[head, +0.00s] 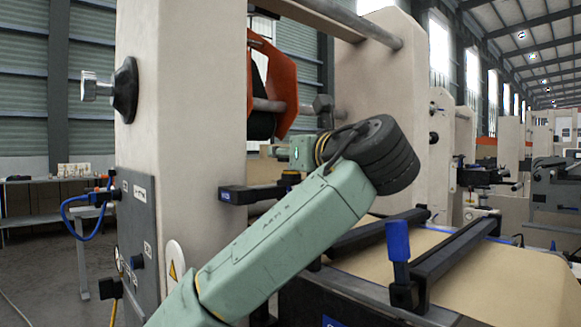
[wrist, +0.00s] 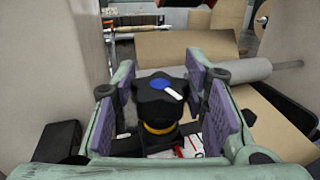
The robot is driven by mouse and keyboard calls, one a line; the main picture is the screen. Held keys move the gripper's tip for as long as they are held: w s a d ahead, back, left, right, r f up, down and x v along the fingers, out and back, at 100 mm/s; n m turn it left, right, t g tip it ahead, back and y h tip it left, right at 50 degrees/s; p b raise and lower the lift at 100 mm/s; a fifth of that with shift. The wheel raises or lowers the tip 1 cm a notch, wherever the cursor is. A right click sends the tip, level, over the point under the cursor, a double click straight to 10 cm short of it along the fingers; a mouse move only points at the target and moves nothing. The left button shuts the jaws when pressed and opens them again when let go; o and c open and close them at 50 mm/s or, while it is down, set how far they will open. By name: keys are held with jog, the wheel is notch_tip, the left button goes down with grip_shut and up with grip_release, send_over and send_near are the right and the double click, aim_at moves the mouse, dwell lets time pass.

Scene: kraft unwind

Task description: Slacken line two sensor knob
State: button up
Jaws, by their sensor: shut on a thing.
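A black lobed knob (wrist: 157,105) with a blue cap and a white pointer mark stands between my finger pads in the wrist view. A yellow ring shows under it. My gripper (wrist: 161,84) is shut on this knob, with one purple pad on each side. The white mark points toward the lower right of that view. In the head view my green arm reaches up past the cream frame post, and the dark wrist joint hides most of the gripper and the knob. A white label with red marks lies just below the knob in the wrist view.
A blue-handled clamp (head: 399,255) and black bars stand over brown kraft web (head: 440,262) at right. A grey roller (wrist: 225,76) lies beyond my gripper.

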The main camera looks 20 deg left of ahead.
jog(key=shift+f+n+g+y+b, duration=0.3)
jog(key=shift+g+y, duration=0.1)
jog(key=shift+g, duration=0.1)
jog(key=o, duration=0.9)
jog(key=shift+w, duration=0.15)
jog(key=shift+o, duration=1.4)
jog(key=shift+r, duration=0.15)
jog(key=v, duration=0.7)
jog(key=shift+s+d, duration=0.15)
jog(key=shift+s, duration=0.15)
